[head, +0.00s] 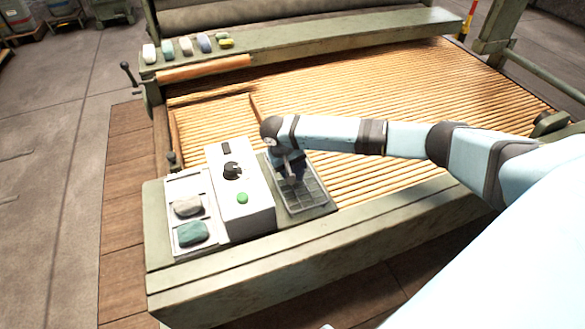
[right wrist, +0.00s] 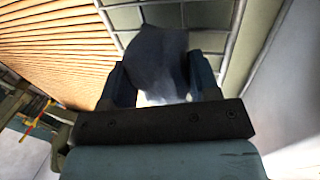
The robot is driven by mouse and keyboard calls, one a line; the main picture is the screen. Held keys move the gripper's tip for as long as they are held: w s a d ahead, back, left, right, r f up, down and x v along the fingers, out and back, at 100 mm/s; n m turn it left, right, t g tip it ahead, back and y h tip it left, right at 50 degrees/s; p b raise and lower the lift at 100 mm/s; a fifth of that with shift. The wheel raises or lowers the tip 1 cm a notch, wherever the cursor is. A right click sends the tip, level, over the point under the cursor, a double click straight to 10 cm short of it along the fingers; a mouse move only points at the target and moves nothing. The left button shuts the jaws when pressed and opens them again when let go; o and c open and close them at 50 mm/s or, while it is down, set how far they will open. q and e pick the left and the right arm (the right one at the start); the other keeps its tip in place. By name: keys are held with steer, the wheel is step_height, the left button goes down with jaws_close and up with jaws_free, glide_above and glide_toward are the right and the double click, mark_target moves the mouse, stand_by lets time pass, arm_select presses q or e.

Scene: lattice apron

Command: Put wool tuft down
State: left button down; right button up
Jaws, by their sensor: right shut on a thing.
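My right gripper (head: 294,172) points down over the gridded grey tray (head: 303,202) on the machine's front ledge. In the right wrist view the gripper (right wrist: 160,88) is shut on a dark blue-grey wool tuft (right wrist: 157,55), held between both fingers. The tray's grid (right wrist: 213,16) shows behind the tuft there. I cannot tell whether the tuft touches the tray. In the head view my arm mostly hides the tuft. My left gripper is not in view.
Left of the gridded tray stands a white control box (head: 257,212) with a black knob and green button. Beside it, a white tray (head: 182,248) holds a grey tuft (head: 187,207) and a teal tuft (head: 193,233). Several tufts lie on the back rail (head: 300,34). A slatted apron (head: 400,95) spreads behind.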

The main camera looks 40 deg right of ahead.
steer(key=shift+f, duration=0.1)
steer(key=o, duration=0.9)
steer(key=p+v, duration=0.2)
steer(key=v, duration=1)
